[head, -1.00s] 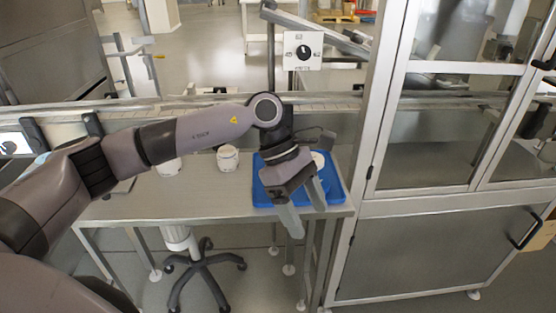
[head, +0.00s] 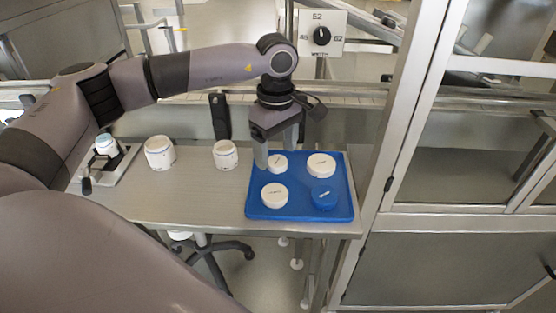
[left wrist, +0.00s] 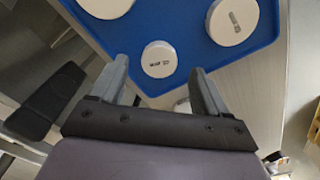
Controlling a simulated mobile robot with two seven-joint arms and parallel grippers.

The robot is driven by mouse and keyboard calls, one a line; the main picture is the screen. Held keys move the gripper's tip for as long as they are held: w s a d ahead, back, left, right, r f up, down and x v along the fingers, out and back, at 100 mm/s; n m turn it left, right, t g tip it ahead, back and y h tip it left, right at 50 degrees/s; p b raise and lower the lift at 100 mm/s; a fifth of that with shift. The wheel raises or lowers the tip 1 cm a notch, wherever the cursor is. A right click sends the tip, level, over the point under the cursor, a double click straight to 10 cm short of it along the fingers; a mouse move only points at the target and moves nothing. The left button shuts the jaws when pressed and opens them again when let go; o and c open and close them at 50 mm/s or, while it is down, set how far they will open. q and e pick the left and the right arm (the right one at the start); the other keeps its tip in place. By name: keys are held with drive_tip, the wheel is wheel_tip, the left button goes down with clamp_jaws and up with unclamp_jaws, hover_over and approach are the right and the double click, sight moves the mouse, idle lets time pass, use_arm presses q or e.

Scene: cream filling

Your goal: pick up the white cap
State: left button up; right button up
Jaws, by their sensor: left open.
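A blue tray (head: 297,213) on the steel table holds three white caps and one blue cap (head: 325,197). The small white cap (head: 277,164) is at the tray's back left, a larger white cap (head: 321,165) at back right, and another white cap (head: 274,195) at front left. My left gripper (head: 280,150) is open, pointing down over the tray's back left corner by the small white cap. In the left wrist view the small white cap (left wrist: 159,59) lies between the lines of my open fingers, with nothing held. My right gripper is not in view.
White jars (head: 160,152) and (head: 225,154) stand on the table left of the tray. Another jar (head: 106,145) stands on a small scale at far left. A dial box (head: 322,33) is behind my arm. A glass-doored metal frame (head: 395,110) borders the right.

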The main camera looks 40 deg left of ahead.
use_arm(q)
wheel_tip(320, 180, down, 2)
drive_tip(key=shift+f, duration=0.1)
drive_tip(key=c, duration=1.1)
drive_tip(key=shift+w, duration=0.1)
